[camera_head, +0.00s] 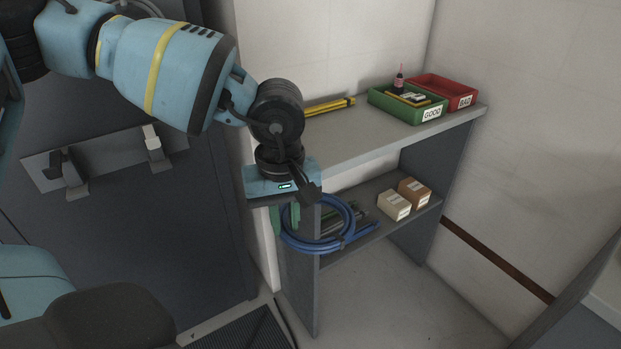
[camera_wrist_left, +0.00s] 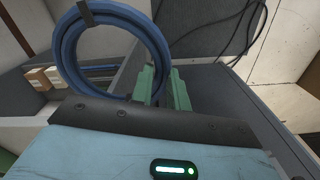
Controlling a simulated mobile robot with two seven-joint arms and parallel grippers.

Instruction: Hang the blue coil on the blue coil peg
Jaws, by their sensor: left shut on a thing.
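The blue coil (camera_head: 351,238) is a ring of several loops with a dark tie around it. It hangs from my left gripper (camera_head: 285,219), in front of the shelf unit's left side panel. The green fingers of the left gripper are shut on one side of the coil. In the left wrist view the coil (camera_wrist_left: 67,45) shows as a ring beyond the fingers (camera_wrist_left: 163,78), its right side reaching them. I cannot make out the blue coil peg in either view. My right gripper is not in view.
A grey shelf unit (camera_head: 385,145) stands by the wall. Its top holds a green GOOD bin (camera_head: 412,113), a red BAD bin (camera_head: 455,95) and a yellow tool (camera_head: 330,106). Small boxes (camera_head: 394,205) sit on its lower shelf. A dark cabinet (camera_head: 130,235) is at left.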

